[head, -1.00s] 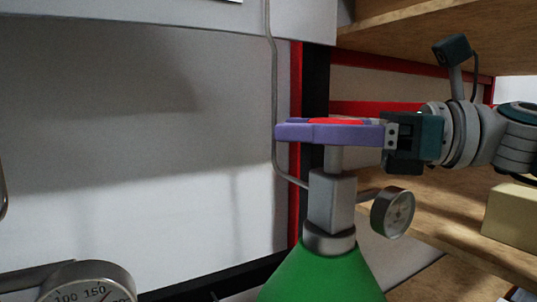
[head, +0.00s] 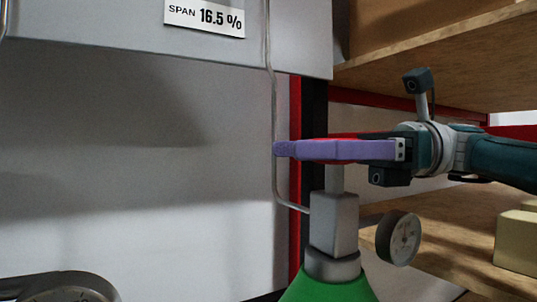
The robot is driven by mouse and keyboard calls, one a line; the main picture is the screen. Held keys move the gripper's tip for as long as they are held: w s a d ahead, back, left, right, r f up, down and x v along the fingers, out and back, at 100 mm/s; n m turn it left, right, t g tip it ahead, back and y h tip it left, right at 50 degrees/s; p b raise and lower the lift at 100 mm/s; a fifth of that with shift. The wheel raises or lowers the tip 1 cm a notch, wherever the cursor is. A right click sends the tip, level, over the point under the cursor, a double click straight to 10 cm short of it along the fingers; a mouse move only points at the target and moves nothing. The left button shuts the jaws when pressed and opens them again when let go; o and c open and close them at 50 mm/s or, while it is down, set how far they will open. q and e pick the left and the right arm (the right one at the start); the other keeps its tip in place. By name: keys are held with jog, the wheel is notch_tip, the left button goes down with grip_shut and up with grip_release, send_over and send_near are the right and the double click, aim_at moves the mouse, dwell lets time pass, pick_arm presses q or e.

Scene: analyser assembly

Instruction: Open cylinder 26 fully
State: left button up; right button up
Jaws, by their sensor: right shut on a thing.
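A green gas cylinder (head: 328,287) stands at the lower middle, with a grey valve body (head: 334,222) on its neck. A red handwheel (head: 345,135) sits on top of the valve stem, mostly hidden behind my gripper. My right gripper (head: 300,149), with purple fingers, reaches in from the right at the height of the handwheel and is shut on it. No cylinder number shows in this view. My left gripper is not in view.
A round gauge (head: 405,238) sticks out right of the valve. A thin pipe (head: 274,120) runs down left of it. Wooden shelves (head: 450,65) stand at the right, with a pale box (head: 517,243). A "SPAN 16.5 %" label (head: 205,16) is on the grey panel.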

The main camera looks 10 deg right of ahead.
dwell(0.3)
jog(key=o, duration=1.4)
jog(key=shift+c, duration=0.2)
notch_tip(320, 180, up, 20)
jog(key=p, duration=0.7)
